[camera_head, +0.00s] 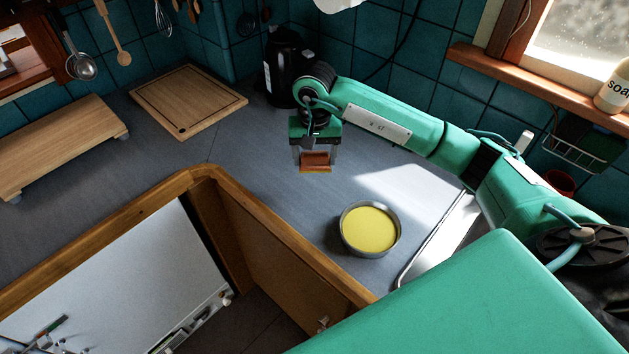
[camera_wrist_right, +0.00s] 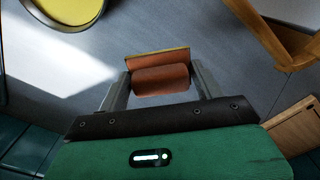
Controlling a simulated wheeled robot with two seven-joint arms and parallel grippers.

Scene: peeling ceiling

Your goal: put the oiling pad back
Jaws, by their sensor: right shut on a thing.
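My right gripper (camera_head: 315,160) is shut on the oiling pad (camera_head: 316,159), a small block with a reddish-brown grip and a yellow underside. The right wrist view shows the pad (camera_wrist_right: 160,78) between the two grey fingers of the gripper (camera_wrist_right: 161,82). A round grey tin (camera_head: 371,251) with a yellow filling stands on the counter. In the head view it is to the right of the gripper and nearer the front edge. The tin also shows at the top left of the right wrist view (camera_wrist_right: 68,24). My left gripper is not in view.
The grey counter (camera_head: 260,170) has a wooden edge, with an opening and white panel (camera_head: 120,290) in front. A black kettle (camera_head: 283,65) stands behind the gripper. A cutting board (camera_head: 187,101) and a wooden stand (camera_head: 55,143) lie left. A metal sink edge (camera_head: 437,240) is right of the tin.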

